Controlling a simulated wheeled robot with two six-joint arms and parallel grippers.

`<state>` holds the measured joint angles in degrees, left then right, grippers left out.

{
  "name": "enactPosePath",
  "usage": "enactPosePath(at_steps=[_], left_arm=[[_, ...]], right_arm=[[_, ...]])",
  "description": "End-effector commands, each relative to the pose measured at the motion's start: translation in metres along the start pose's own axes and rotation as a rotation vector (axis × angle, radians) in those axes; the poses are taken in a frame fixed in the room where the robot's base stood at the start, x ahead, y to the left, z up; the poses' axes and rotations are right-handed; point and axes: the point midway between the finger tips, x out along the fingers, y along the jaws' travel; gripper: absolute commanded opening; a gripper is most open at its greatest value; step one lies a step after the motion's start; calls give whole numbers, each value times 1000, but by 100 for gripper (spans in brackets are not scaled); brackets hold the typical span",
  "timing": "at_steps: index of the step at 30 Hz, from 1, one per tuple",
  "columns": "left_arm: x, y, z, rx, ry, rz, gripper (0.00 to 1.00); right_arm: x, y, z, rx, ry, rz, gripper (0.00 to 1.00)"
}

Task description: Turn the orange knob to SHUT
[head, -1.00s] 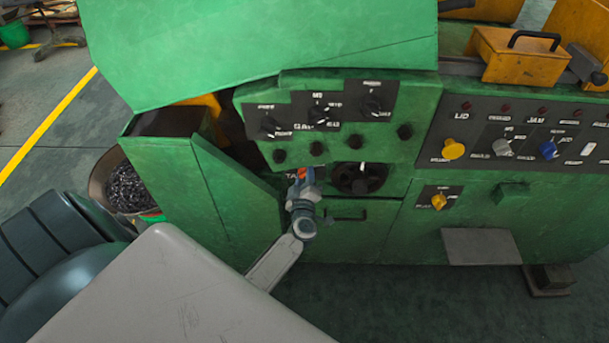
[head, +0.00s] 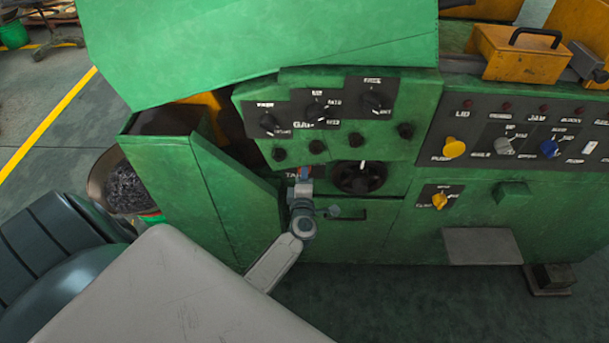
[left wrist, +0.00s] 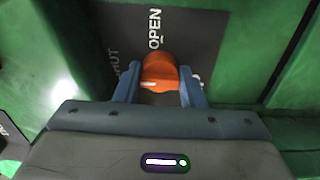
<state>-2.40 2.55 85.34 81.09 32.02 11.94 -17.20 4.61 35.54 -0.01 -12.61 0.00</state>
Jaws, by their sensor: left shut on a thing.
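The orange knob (left wrist: 160,72) sits on a dark plate (left wrist: 190,28) on the green machine. The plate reads OPEN above the knob and SHUT, partly cut off by a finger, to its left. A pale mark shows on the knob's lower edge; I cannot tell which word it points to. My left gripper (left wrist: 160,78) is shut on the knob, one blue finger on each side. In the head view my left gripper (head: 304,179) is against the machine front and hides most of the knob. My right gripper is not in view.
A black handwheel (head: 360,178) is close to the right of my left gripper. Dark dials (head: 269,124) sit above it. A green door (head: 235,200) stands out at left. A yellow knob (head: 439,201) and a grey step (head: 482,246) are further right.

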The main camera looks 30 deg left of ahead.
Motion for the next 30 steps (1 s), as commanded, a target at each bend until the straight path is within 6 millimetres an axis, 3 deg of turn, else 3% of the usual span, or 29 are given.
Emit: enactPosePath(at_steps=[13,14,17,26,30], left_arm=[[-1,-2,0,-9,0,-4,14],[-1,-2,0,-9,0,-4,40],[-1,-2,0,-9,0,-3,58],[-2,-1,0,-9,0,-1,58],[-16,-3,0,-10,-1,-3,58]], right_arm=[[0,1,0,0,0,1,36],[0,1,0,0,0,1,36],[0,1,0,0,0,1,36],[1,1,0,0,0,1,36],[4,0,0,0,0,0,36]])
